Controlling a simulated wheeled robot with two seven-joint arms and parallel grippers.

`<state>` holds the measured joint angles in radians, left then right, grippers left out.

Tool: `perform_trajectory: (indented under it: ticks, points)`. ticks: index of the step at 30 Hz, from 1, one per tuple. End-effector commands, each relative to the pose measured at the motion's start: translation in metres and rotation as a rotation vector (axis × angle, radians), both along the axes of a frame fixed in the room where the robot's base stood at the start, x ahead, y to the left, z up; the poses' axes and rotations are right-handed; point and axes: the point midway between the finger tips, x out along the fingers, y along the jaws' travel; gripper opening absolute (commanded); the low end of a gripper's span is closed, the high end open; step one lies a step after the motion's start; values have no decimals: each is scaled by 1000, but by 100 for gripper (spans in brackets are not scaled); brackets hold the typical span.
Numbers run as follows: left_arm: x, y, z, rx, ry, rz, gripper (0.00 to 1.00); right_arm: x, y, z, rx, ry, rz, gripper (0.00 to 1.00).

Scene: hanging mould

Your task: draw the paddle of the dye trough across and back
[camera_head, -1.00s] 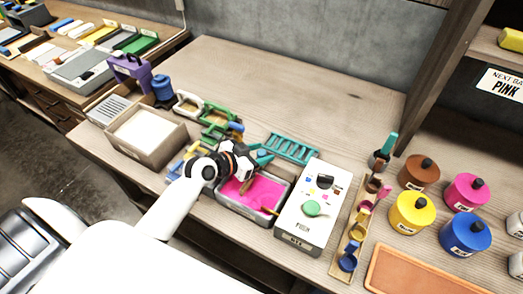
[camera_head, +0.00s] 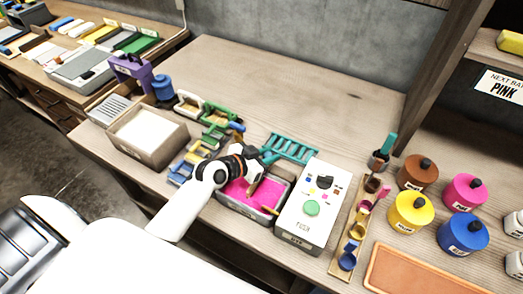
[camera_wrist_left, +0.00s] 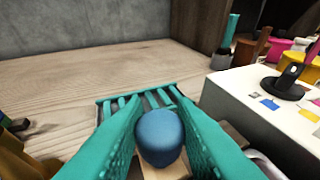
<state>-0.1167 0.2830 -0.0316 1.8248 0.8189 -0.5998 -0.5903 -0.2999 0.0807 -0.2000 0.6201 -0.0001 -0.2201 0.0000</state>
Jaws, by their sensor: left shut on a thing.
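The dye trough (camera_head: 249,216) is a grey tray holding bright pink dye (camera_head: 236,190), in the middle of the head view. My left gripper (camera_head: 268,157) reaches over its back part. In the left wrist view its teal fingers (camera_wrist_left: 160,130) are shut on a blue rounded knob (camera_wrist_left: 159,137). A tan piece, seemingly the paddle (camera_head: 251,189), stands in the dye below the gripper. My wrist hides the trough's left part and the fingers hide much of the paddle. My right gripper is not in view.
A white box with a green button (camera_head: 311,208) stands close right of the trough. A teal rack (camera_head: 290,147) lies behind it. A beige bin (camera_head: 147,138) and coloured frames stand left. Dye pots (camera_head: 411,212) fill the right. The back of the table is clear.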

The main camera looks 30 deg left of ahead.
Motion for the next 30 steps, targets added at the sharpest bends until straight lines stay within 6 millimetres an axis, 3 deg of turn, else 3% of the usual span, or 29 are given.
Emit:
perform_trajectory:
  ticks: [3, 9, 20, 21, 24, 30]
  points:
    - [-3, -35, 5, -10, 6, -7, 0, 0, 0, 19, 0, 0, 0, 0]
    - [-4, -70, 2, -7, 5, -5, 0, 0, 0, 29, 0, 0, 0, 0]
    - [-4, -77, 0, -8, 4, -8, 0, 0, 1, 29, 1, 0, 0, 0]
    - [-4, -77, 0, -8, 4, -8, 30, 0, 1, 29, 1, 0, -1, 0]
    - [-4, -76, 0, -7, 3, -8, 45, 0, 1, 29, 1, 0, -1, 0]
    - [-4, -75, 0, -5, 2, -6, 45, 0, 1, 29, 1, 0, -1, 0]
